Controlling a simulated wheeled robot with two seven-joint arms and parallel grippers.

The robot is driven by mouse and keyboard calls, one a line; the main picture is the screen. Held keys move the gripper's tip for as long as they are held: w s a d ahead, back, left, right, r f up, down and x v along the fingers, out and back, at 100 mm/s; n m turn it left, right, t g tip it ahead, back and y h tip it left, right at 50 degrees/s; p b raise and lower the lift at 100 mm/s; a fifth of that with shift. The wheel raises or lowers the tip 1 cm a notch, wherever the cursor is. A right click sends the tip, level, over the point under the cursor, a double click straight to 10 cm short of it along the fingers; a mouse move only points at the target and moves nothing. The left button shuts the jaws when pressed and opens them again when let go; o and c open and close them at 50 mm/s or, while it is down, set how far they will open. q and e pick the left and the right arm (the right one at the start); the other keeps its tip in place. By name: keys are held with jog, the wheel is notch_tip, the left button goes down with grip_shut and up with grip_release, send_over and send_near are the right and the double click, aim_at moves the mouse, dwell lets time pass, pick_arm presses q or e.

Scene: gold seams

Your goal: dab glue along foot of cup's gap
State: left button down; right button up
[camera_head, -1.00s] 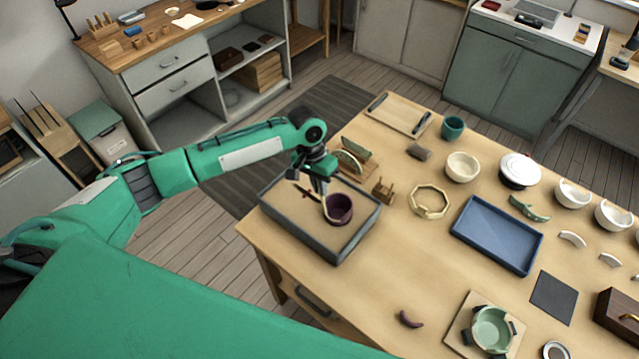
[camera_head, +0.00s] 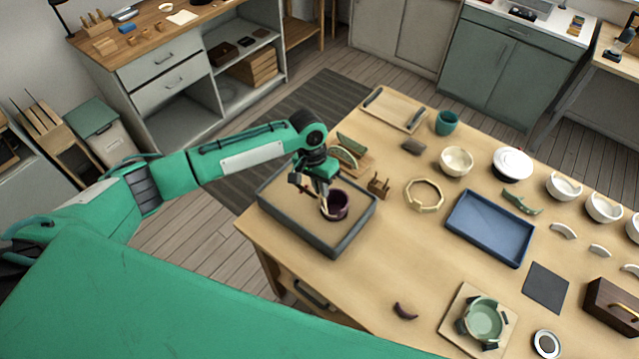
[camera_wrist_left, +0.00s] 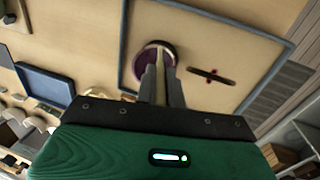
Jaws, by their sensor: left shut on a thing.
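The dark purple cup (camera_head: 343,206) stands in the sand of a grey-rimmed tray (camera_head: 347,245) at the table's near left corner. It also shows in the left wrist view (camera_wrist_left: 146,64), partly hidden by my fingers. My left gripper (camera_head: 322,187) is over the cup's left side, shut on a thin pale stick (camera_wrist_left: 160,57), whose tip reaches the cup. I cannot tell whether the tip touches the cup wall. The gap and the cup's foot are not clear. A curved dark purple shard (camera_head: 404,311) lies on the table's front part. My right gripper is not in view.
A dark rod with red marks (camera_wrist_left: 212,76) shows over the sand beside the cup. A small wooden stand (camera_head: 379,186), a pale ring (camera_head: 410,203) and a blue tray (camera_head: 458,237) are to the right. A green bowl (camera_head: 485,318) sits in a holder at front right.

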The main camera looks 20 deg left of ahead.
pick_arm(q)
jog(key=shift+f+p, duration=0.1)
jog(key=shift+p, duration=0.2)
jog(key=shift+f, duration=0.2)
dwell(0.8)
jog(key=shift+r+p, duration=0.1)
jog(key=shift+p, duration=0.2)
jog(key=shift+r+p, duration=0.15)
jog(key=shift+p, duration=0.35)
jog(key=shift+d, duration=0.1)
jog(key=shift+s+d+p, duration=0.1)
jog(key=shift+d+p, duration=0.4)
jog(key=shift+d, duration=0.45)
jog(key=shift+p, duration=0.3)
jog(key=shift+f, duration=0.25)
dwell(0.5)
